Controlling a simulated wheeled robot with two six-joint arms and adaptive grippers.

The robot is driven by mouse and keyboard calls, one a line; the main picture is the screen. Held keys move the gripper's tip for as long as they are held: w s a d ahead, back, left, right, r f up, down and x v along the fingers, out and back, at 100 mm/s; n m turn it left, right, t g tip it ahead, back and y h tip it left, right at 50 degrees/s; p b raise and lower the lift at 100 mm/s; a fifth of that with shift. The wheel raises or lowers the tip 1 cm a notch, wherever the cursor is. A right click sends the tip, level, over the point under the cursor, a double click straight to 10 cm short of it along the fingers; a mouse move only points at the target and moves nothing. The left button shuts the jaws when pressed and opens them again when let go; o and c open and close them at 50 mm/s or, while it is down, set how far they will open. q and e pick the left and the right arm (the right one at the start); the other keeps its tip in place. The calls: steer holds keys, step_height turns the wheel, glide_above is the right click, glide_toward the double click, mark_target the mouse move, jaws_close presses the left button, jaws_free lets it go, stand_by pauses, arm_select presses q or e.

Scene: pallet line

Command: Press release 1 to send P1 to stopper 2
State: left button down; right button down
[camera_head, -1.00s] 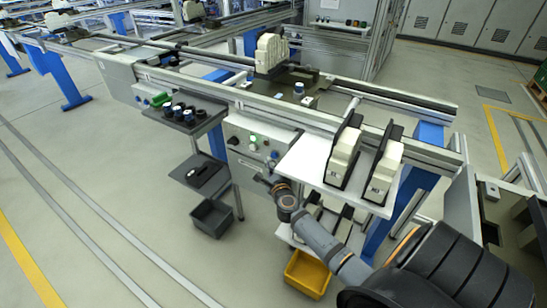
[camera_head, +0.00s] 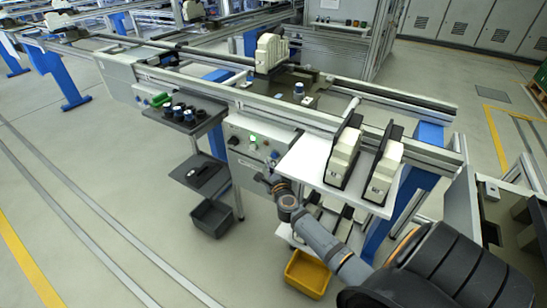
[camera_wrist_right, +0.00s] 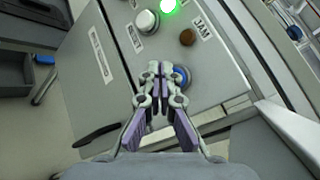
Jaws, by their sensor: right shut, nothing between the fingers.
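The control panel (camera_head: 250,150) is a grey box under the near conveyor rail. In the right wrist view it carries a white button (camera_wrist_right: 147,21), a lit green lamp (camera_wrist_right: 169,5), a brown lamp (camera_wrist_right: 187,37) beside a "JAM" label, and a blue button (camera_wrist_right: 183,76). My right gripper (camera_wrist_right: 161,68) is shut and empty, its tips in front of the blue button and partly covering it. I cannot tell whether they touch. A pallet with a cream housing (camera_head: 271,52) sits on the conveyor; no P1 mark is readable. My left gripper is out of view.
A white shelf (camera_head: 307,166) with two cream housings juts out right of the panel, close to my right arm. A dark tray of black parts (camera_head: 186,116) is left of it. A yellow bin (camera_head: 306,272) and a dark bin (camera_head: 212,217) are below.

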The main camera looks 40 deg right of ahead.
steer(key=shift+w+d, duration=0.15)
steer(key=shift+d, duration=0.2)
steer(key=shift+w+d, duration=0.15)
steer(key=shift+d, duration=0.25)
stand_by(0.7)
steer(key=shift+a, duration=0.1)
stand_by(0.4)
steer(key=shift+s+a+p, duration=0.3)
steer(key=shift+s+a, duration=0.05)
steer(key=shift+a, duration=0.35)
